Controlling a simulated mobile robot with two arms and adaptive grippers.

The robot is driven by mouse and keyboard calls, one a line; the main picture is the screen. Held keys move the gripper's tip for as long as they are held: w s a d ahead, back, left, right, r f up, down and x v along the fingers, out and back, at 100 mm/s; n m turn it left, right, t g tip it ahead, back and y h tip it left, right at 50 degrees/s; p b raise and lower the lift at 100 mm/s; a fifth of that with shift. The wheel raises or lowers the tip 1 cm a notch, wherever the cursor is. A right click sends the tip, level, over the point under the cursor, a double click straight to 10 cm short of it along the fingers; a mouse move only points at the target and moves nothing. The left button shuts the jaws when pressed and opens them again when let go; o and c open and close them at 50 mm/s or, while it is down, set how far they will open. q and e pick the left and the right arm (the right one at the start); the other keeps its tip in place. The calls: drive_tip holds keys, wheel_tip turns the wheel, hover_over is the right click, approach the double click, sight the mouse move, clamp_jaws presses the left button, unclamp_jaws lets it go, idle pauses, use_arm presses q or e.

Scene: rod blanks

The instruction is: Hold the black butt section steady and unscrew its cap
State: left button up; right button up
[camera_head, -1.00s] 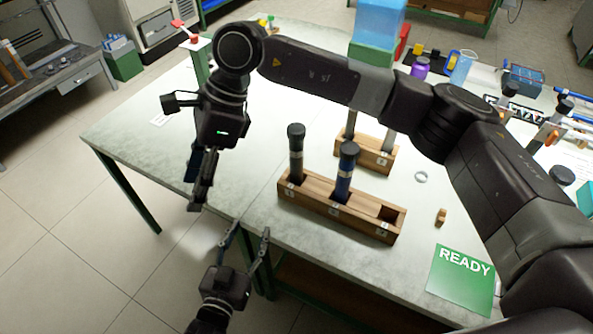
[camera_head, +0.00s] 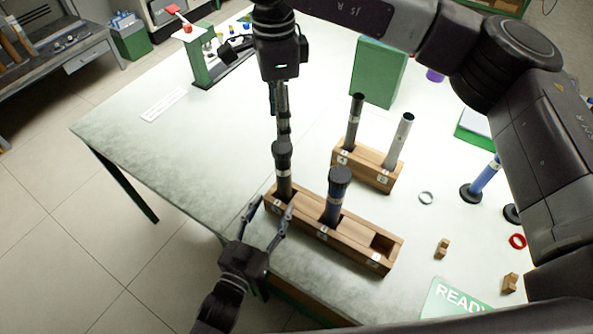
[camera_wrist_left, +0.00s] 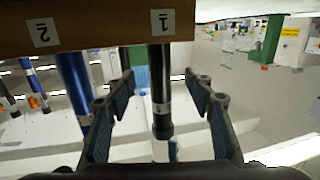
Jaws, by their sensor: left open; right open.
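The black butt section (camera_head: 284,186) stands upright in slot 1 at the left end of the front wooden rack (camera_head: 345,240). Its dark cap (camera_head: 282,150) is on top. My right gripper (camera_head: 283,138) comes straight down over the cap, with its fingers seen edge-on; it is open. My left gripper (camera_head: 273,205) is open near the rack's left end, pointing at the section. In the left wrist view, which is upside down, the black section (camera_wrist_left: 161,85) shows between the two spread fingers, with a gap on each side, and the cap (camera_wrist_left: 163,127) hangs lowest.
A blue section (camera_head: 334,205) with a black cap stands in slot 2; the right slot is empty. Behind is a smaller rack (camera_head: 367,169) with a black and a grey tube. A grey ring (camera_head: 426,198) and small wooden blocks (camera_head: 442,248) lie to the right.

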sight(281, 190)
use_arm(q)
drive_tip(key=x, duration=0.8)
drive_tip(key=shift+w+d, duration=0.1)
drive_tip(key=shift+w, duration=0.05)
clamp_jaws()
idle(0.3)
